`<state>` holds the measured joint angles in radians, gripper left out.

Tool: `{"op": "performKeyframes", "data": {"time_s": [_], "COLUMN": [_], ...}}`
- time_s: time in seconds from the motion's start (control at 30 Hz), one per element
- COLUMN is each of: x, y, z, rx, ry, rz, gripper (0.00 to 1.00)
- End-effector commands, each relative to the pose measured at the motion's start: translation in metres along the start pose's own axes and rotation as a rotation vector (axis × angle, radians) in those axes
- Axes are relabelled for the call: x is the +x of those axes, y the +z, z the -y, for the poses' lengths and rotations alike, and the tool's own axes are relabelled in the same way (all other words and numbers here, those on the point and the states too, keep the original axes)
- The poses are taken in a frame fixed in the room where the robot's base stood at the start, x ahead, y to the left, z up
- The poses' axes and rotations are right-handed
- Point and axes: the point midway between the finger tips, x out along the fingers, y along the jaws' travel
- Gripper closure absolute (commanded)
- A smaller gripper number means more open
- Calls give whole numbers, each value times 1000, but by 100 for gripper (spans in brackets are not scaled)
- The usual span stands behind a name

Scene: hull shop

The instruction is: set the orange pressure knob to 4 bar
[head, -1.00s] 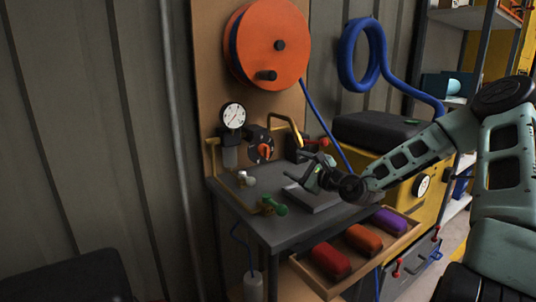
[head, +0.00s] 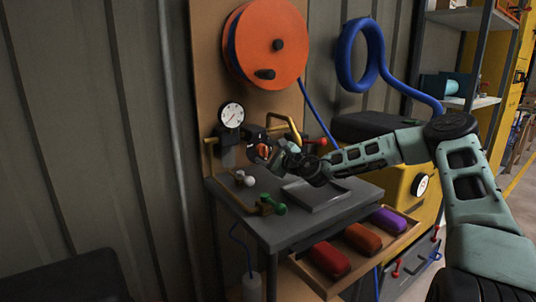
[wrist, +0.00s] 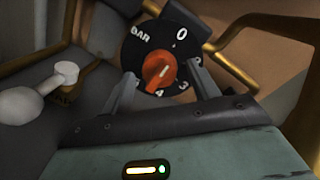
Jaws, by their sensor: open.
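The orange pressure knob (wrist: 160,72) sits at the centre of a round black dial (wrist: 135,52) with white marks. My gripper (wrist: 160,88) is open, with one finger on each side of the knob's lower part; contact is not clear. In the head view my gripper (head: 268,158) is in front of the dial and hides most of it, with a bit of orange (head: 263,148) showing.
A pressure gauge (head: 232,115) stands above left of the dial. Brass pipes (head: 284,119) run around it. A white-knobbed lever (wrist: 35,98) is close on the left. The grey bench (head: 270,224) holds a flat tray (head: 318,196) and a green-handled valve (head: 273,205).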

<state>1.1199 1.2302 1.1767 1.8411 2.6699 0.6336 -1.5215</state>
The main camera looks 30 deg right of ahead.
Motion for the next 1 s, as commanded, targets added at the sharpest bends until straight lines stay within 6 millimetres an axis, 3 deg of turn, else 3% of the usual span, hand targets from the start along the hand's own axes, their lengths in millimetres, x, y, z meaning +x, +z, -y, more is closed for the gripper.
{"op": "performKeyframes", "data": {"time_s": [0.1,0.27,0.63,1.0], "x": [0,0,0,0], "y": [0,0,3,7], "z": [0,0,2,5], "rx": [0,0,27,198], "ry": [0,0,0,-9], "rz": [0,0,1,13], "gripper": [43,85,84,84]}}
